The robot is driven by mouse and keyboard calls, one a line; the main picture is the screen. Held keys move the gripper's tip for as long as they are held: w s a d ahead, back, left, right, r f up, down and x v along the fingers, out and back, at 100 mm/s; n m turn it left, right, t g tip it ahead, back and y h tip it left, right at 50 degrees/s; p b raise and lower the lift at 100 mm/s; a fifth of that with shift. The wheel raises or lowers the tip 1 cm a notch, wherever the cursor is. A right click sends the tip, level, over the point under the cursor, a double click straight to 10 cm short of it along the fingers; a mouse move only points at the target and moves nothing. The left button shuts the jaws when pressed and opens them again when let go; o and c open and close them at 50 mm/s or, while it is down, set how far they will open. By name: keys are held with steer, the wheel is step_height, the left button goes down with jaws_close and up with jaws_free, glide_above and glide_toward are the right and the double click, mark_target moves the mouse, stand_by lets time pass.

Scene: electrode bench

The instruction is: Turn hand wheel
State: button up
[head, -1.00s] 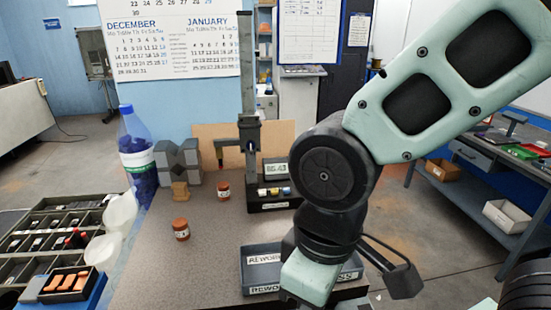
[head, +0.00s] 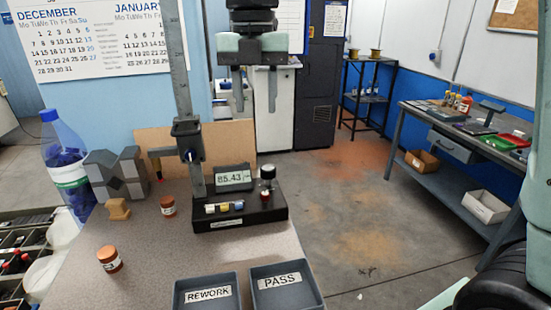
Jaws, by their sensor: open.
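The height gauge has a tall grey column (head: 177,80), a dark carriage (head: 187,135) and a black base (head: 240,212). Its small display (head: 233,179) reads about 85.43. A dark round knob (head: 267,171), apparently the hand wheel, stands upright at the right end of the base, with something red below it. My gripper (head: 259,98) hangs at the top centre, pointing down, above the knob in the picture and right of the column. Its two thin fingers are apart with nothing between them. How far it is from the knob in depth I cannot tell.
Trays marked REWORK (head: 207,292) and PASS (head: 286,284) sit at the front edge. A cardboard-coloured panel (head: 225,140) is behind the gauge. A workbench (head: 470,140) stands right.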

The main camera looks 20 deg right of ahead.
mark_target(268, 168)
steer(key=w+d+r+n, duration=0.2)
steer(key=d, duration=0.1)
step_height(268, 168, down, 18)
steer(key=shift+w+r+p, duration=0.1)
steer(key=shift+r+p, duration=0.1)
steer(key=shift+p, duration=0.55)
steer(key=shift+c, duration=0.2)
steer(key=c, duration=0.7)
